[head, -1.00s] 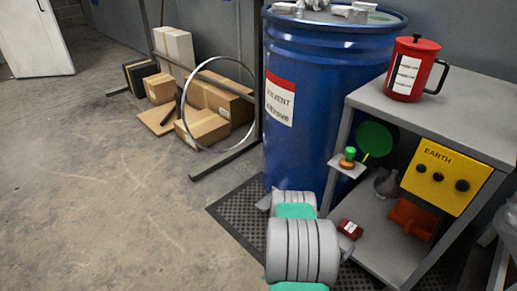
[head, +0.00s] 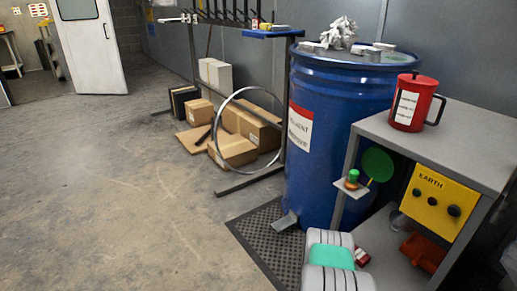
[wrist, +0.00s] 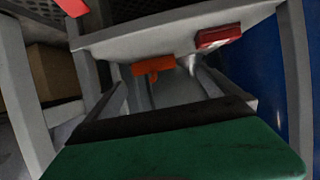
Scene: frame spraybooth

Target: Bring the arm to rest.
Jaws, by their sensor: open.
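My gripper (wrist: 178,92) shows in the wrist view with its green and black body across the bottom. Its grey fingers stand apart and I see nothing held between them. Beyond it are a dark red box (wrist: 218,37) and an orange object (wrist: 153,69) on a grey surface. In the head view my pale arm, with a teal patch, is at the bottom, in front of the grey bench; the gripper itself is out of that view.
The floor (head: 120,200) at left is clear.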

